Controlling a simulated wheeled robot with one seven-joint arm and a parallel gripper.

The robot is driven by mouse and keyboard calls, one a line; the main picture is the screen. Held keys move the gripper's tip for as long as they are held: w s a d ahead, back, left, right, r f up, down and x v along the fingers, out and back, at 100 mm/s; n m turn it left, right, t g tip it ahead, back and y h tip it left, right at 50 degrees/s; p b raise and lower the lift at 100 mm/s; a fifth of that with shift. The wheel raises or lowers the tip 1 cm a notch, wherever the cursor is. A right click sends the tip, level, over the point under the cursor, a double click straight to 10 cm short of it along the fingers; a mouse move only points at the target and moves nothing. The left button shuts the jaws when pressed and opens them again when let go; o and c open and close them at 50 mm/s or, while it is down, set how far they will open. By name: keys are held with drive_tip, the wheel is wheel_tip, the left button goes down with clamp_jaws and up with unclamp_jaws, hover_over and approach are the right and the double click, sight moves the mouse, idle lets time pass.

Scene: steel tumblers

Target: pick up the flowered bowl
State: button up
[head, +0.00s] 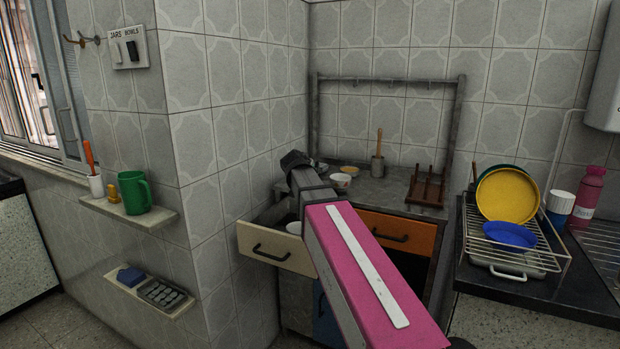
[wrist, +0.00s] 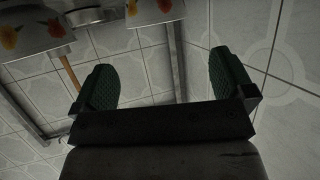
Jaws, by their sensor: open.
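In the wrist view, a white bowl with red and yellow flowers (wrist: 30,30) is at the top left, cut by the frame edge. A second flowered white vessel (wrist: 155,10) is at the top centre. In the head view, a white bowl (head: 341,183) and a smaller bowl with yellow-orange colour (head: 350,170) sit on the corner counter; their patterns are too small to match surely. My gripper (wrist: 165,80) is open and empty, its green-padded fingers apart from both vessels. In the head view my gripper (head: 295,160) is left of the bowls, partly hidden by my arm.
A cream drawer (head: 262,250) stands open below the counter, with a white vessel (head: 294,228) inside. A pestle in a mortar (head: 377,165) and a wooden rack (head: 427,188) stand right of the bowls. Tiled walls close the corner. A dish rack (head: 510,255) is farther right.

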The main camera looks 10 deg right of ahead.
drive_tip(key=x, duration=0.3)
drive_tip(key=shift+w+d+f, duration=0.1)
drive_tip(key=shift+w, duration=0.3)
drive_tip(key=shift+s+f+x, duration=0.1)
drive_tip(key=shift+f+x, duration=0.1)
drive_tip(key=shift+x, duration=1.15)
drive_tip(key=shift+s+f+x, duration=0.1)
drive_tip(key=shift+f+x, duration=0.05)
drive_tip(key=shift+x, duration=1.15)
drive_tip(key=shift+s+d, duration=0.1)
drive_tip(key=c, duration=0.8)
